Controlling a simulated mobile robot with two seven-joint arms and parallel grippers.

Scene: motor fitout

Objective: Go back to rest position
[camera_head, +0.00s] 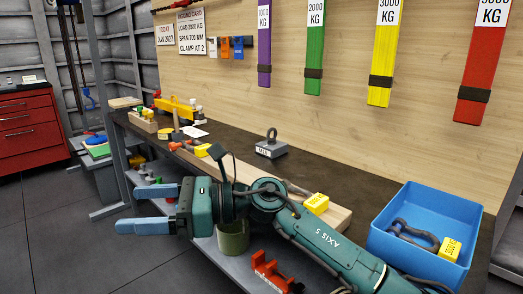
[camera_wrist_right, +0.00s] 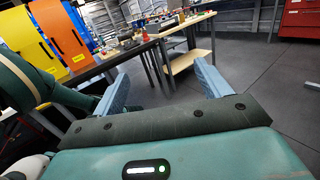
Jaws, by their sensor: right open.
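My right gripper (camera_head: 146,207) comes in from the lower right in the head view, its arm reaching left in front of the workbench. Its two blue fingers are apart with nothing between them. The right wrist view also shows the open fingers (camera_wrist_right: 160,85), pointing toward the bench and open floor. My left gripper is in neither view.
A dark-topped workbench (camera_head: 362,185) runs along the wooden wall. On it are a blue bin (camera_head: 425,256) holding a shackle, a grey weight (camera_head: 271,149) and yellow-tagged items. A red tool cabinet (camera_head: 30,130) stands far left. The grey floor (camera_head: 50,230) at left is clear.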

